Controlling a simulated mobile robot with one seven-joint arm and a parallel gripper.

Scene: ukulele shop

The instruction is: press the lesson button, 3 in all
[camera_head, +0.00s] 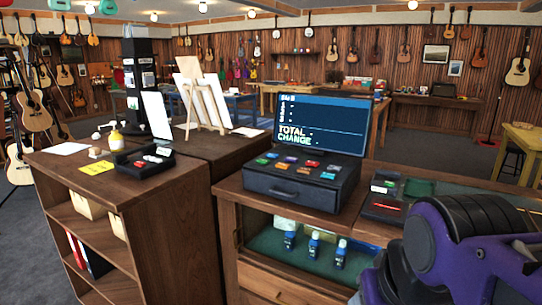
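A black cash register (300,184) stands on the wooden counter in the middle. Its sloped top bears several coloured keys, among them orange, green, blue and red ones. Their labels are too small to read, so I cannot tell which is the lesson button. Its blue screen (319,124) shows "TOTAL" and "CHANGE" with no amounts I can read. My purple and black arm (465,245) fills the lower right, in front of the counter and right of the register. My gripper's fingertips are not visible.
A black device (384,195) with a red strip lies right of the register, close to my arm. Another black device (142,163) sits on the left shelf unit (150,215) by a yellow note (97,168). Small bottles (314,245) stand in the glass case below.

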